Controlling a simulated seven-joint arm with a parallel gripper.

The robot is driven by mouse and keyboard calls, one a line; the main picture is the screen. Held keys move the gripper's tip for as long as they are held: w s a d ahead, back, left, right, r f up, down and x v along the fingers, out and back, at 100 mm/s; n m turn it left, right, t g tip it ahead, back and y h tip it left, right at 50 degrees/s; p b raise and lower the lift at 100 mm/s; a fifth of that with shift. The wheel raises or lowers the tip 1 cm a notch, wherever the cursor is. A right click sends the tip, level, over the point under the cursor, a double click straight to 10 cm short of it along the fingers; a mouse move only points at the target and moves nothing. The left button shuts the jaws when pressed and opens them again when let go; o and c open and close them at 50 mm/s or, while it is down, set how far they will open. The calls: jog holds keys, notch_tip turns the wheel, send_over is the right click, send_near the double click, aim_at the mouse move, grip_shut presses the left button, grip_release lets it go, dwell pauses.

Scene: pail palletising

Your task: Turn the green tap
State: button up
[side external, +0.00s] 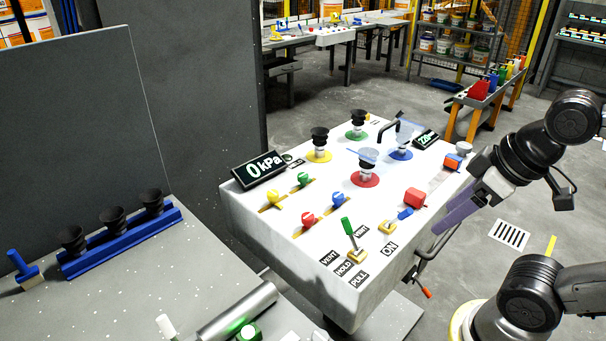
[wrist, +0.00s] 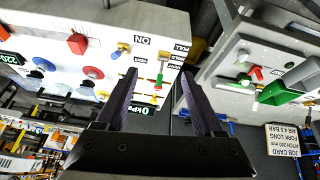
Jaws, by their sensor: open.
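The green tap (side external: 303,180) stands on the white panel box (side external: 245,215) in the side external view, beside a yellow tap (side external: 274,197) and behind a red tap (side external: 308,220) and a blue tap (side external: 337,200). A separate green-handled lever (side external: 348,230) stands nearer the front edge, by the VENT, HOLD and PULL labels. My gripper (side external: 443,222) is at the box's right side, well away from the green tap, with purple fingers pointing down-left. In the wrist view my gripper (wrist: 160,73) is open and empty; I cannot make out the green tap there.
Black suction cups on coloured discs, such as the red disc (side external: 365,179), rise from the box's back half. A red block (side external: 415,197) and a blue switch (side external: 405,213) sit near its right edge. A grey table (side external: 120,290) stands at the left.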

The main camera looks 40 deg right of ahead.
jog(key=w+d+r+n, duration=0.1)
jog(key=w+r+n, duration=0.5)
jog(key=w+r, duration=0.95)
jog(key=n+g, duration=0.2)
jog(key=g, duration=0.3)
send_over(303, 175)
notch_tip(303, 175, down, 18)
notch_tip(303, 175, down, 14)
jog(key=shift+r, duration=0.2)
grip_shut()
